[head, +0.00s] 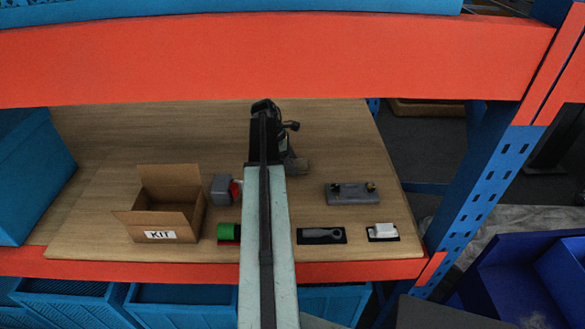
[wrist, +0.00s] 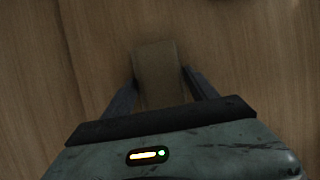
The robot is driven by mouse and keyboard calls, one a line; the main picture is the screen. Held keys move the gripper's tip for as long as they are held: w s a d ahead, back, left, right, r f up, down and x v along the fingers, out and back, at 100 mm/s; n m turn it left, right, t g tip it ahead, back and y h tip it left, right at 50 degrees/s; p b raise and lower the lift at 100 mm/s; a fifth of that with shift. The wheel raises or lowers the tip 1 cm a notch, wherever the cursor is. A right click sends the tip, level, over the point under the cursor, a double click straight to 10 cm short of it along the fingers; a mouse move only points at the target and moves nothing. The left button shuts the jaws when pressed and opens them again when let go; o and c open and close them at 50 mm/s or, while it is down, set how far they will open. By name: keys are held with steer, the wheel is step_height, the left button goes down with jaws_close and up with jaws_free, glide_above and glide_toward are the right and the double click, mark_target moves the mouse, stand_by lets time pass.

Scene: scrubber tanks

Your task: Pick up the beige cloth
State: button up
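The beige cloth (wrist: 155,62) lies on the wooden shelf in the wrist view, a tan folded strip reaching up past my fingertips. In the head view a small tan-brown patch of it (head: 300,166) shows beside the end of my arm. My gripper (wrist: 159,77) has its two dark fingers apart, one on each side of the cloth. The fingertips are close to its edges; firm contact does not show. The near end of the cloth is hidden by the gripper body. In the head view my gripper (head: 290,152) is partly hidden by my arm.
A grey block (head: 352,194), a dark tool (head: 322,236) and a white item (head: 386,231) lie right. An orange beam (head: 270,55) crosses above.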

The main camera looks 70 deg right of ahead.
steer(key=c, duration=0.9)
steer(key=shift+r, duration=0.1)
